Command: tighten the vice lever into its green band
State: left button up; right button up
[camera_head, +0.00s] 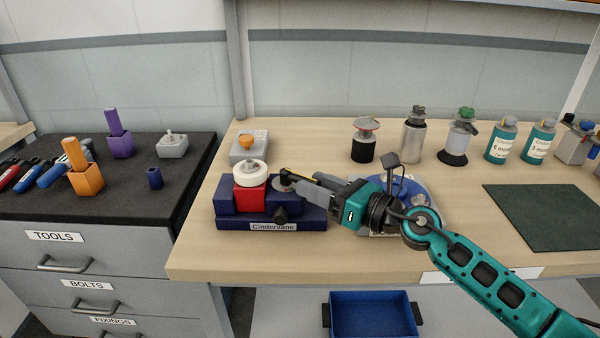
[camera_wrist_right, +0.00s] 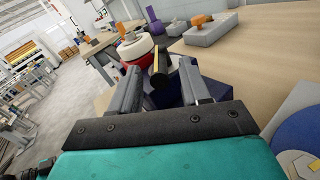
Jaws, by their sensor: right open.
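The dark blue vice (camera_head: 270,222), labelled Cindervane, sits near the front left of the wooden bench. Its jaws hold a red block (camera_head: 250,197) with a white round part (camera_head: 251,174) on top. The lever (camera_head: 284,182) is dark and shows beside the red block, partly hidden by my right gripper (camera_head: 295,184). In the right wrist view, the dark lever end with a yellow stripe (camera_wrist_right: 158,68) lies between my open fingers (camera_wrist_right: 160,88), not visibly clamped. I cannot make out the green band. My left gripper is not in view.
Behind the vice is a grey box with an orange knob (camera_head: 247,148). A blue round fixture (camera_head: 410,190) lies behind my right arm. Several bottles stand along the back, and a dark green mat (camera_head: 545,215) lies at right. A blue bin (camera_head: 372,315) is below the bench.

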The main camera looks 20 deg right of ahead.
aim_at(291, 175)
jog(key=shift+x, duration=2.15)
jog(key=shift+c, duration=0.2)
jog(key=c, duration=0.7)
jog(key=shift+s, duration=0.1)
grip_shut()
jog(key=shift+d, duration=0.1)
